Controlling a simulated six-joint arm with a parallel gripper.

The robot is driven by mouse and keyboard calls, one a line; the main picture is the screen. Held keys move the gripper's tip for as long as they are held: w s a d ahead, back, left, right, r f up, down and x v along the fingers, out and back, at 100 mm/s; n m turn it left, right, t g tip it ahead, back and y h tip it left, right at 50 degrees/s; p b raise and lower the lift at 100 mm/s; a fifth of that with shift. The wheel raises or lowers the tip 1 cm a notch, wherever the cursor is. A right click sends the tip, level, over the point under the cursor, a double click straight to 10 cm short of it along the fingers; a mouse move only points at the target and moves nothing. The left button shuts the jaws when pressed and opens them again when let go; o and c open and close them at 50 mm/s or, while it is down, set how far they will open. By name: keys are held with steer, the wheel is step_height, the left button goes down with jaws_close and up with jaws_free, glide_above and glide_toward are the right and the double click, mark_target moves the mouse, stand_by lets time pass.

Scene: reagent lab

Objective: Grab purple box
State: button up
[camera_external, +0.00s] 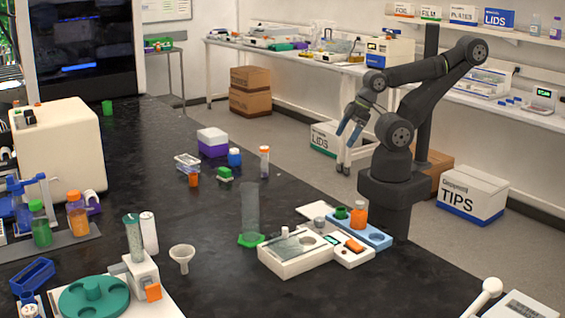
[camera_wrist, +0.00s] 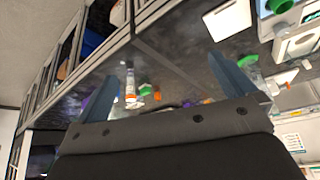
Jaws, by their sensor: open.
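The purple box (camera_external: 213,150) stands on the black bench with a white lid-like top, near the bench's middle. My gripper (camera_external: 347,132) hangs to the right of the box, well apart from it and above floor level beyond the bench edge. In the wrist view my gripper (camera_wrist: 160,72) shows two blue fingers spread wide with nothing held between them. A small purple patch (camera_wrist: 87,101) shows beside the left finger there; I cannot tell whether it is the box.
A blue-capped jar (camera_external: 234,158), a green-topped item (camera_external: 224,174) and an orange-capped bottle (camera_external: 264,163) stand close to the box. A tall clear cylinder (camera_external: 250,212) and a white instrument (camera_external: 295,255) stand nearer. Bare bench lies left of the box.

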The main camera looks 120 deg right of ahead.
steer(key=w+d+r+m+g, duration=0.1)
steer(key=w+d+r+m, duration=0.1)
steer(key=w+d+r, duration=0.35)
steer(key=w+d+r+m+g+h, duration=0.1)
steer(key=w+d+r+m, duration=0.2)
steer(key=w+d, duration=0.5)
steer(key=w+d+r+m, duration=0.2)
steer(key=w+d+r, duration=0.25)
steer(key=d, duration=0.45)
steer(key=m+g, duration=0.3)
steer(key=m, duration=0.3)
glide_above(213, 132)
steer(key=a, duration=0.2)
steer(key=f, duration=1.8)
steer(key=shift+s+f, duration=0.2)
steer(key=shift+s, duration=0.1)
steer(key=shift+d+x, duration=0.15)
steer(key=shift+x, duration=1.45)
steer(key=shift+d+x, duration=0.1)
steer(key=shift+x, duration=1.5)
steer(key=shift+w+r, duration=0.15)
steer(key=c, duration=0.8)
